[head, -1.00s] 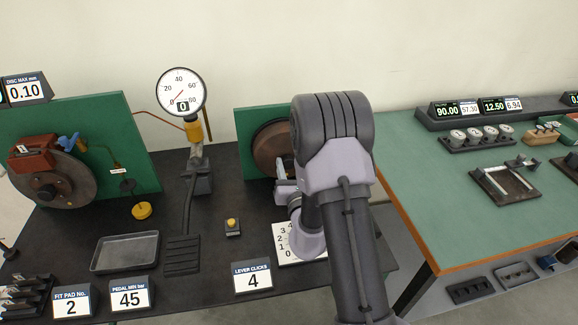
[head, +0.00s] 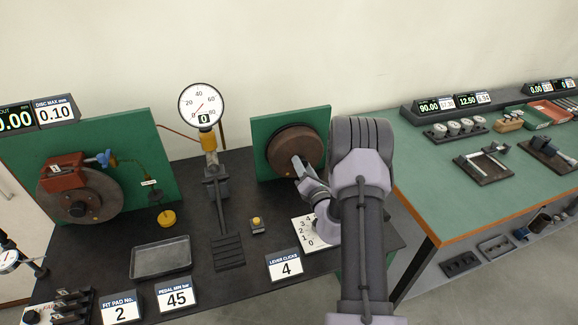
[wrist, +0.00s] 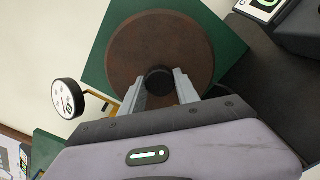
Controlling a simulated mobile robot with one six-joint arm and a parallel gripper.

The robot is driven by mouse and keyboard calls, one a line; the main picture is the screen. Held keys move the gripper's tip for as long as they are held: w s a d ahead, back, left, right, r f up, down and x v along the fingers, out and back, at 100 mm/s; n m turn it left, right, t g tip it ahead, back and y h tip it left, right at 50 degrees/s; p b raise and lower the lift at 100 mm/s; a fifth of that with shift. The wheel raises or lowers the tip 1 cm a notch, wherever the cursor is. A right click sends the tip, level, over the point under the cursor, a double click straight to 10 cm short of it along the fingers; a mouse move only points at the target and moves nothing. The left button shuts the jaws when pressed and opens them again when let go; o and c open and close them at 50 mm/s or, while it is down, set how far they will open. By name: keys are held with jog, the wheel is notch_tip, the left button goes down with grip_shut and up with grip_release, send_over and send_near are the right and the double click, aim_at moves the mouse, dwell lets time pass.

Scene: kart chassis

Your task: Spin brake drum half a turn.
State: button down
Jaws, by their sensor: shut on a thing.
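The brake drum (head: 287,143) is a round brown disc on a green upright panel (head: 322,118), right of the dial gauge in the head view. In the wrist view, the drum (wrist: 135,50) faces me with a dark round hub (wrist: 158,80) at its middle. My gripper (head: 299,163) reaches the drum's centre from the front right. In the wrist view, my gripper's two pale fingers (wrist: 160,86) stand on either side of the hub, shut on it. Part of the hub is hidden by the fingers in the head view.
The dial gauge (head: 201,104) and pedal (head: 226,240) stand left of the drum. A lever clicks sign (head: 285,266) and numbered card (head: 308,232) lie below my gripper. A second disc with a red caliper (head: 65,173) is far left. A green bench (head: 420,180) stands right.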

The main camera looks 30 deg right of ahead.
jog(key=m+p, duration=0.8)
jog(key=m, duration=1)
jog(key=shift+r+m, duration=0.15)
jog(key=shift+m, duration=0.15)
jog(key=shift+m, duration=0.3)
jog(key=c, duration=0.9)
grip_release()
jog(key=shift+w, duration=0.1)
jog(key=p+v, duration=0.2)
jog(key=v, duration=1.5)
jog(key=shift+s, duration=0.3)
